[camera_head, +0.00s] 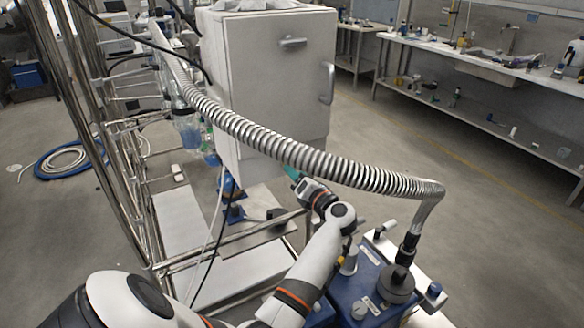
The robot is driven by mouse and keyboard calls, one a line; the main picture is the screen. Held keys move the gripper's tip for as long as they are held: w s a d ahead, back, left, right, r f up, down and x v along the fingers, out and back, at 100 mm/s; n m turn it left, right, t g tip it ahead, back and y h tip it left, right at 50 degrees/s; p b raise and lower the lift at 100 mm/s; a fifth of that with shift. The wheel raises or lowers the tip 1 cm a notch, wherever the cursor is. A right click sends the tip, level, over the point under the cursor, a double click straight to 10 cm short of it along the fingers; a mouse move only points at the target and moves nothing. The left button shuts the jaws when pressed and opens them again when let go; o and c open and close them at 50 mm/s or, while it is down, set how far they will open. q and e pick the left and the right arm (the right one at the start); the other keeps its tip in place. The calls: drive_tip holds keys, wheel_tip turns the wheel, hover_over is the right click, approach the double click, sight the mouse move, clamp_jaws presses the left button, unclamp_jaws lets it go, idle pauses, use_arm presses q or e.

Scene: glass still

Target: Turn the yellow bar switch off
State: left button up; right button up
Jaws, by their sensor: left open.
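A small yellow piece (341,262) shows beside my left forearm, at the near left side of the blue machine (376,290). It is too small and too covered for me to tell if it is the bar switch or how it is set. My left arm comes in from the lower left, and its wrist bends back over the machine's far left side. My left gripper (292,173) points up and left, away from the machine, just below the ribbed hose. It is open and appears empty; its fingertips are partly hidden. My right gripper is not in view.
A ribbed metal hose (300,155) arches across the middle and comes down to the machine's black fitting (408,248). A white cabinet (275,80) stands behind the gripper. A metal pipe frame (150,225) with glassware is at left. Open floor lies at right.

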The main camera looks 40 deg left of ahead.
use_arm(q)
drive_tip(key=shift+s+d, duration=0.15)
drive_tip(key=shift+d, duration=0.4)
idle(0.6)
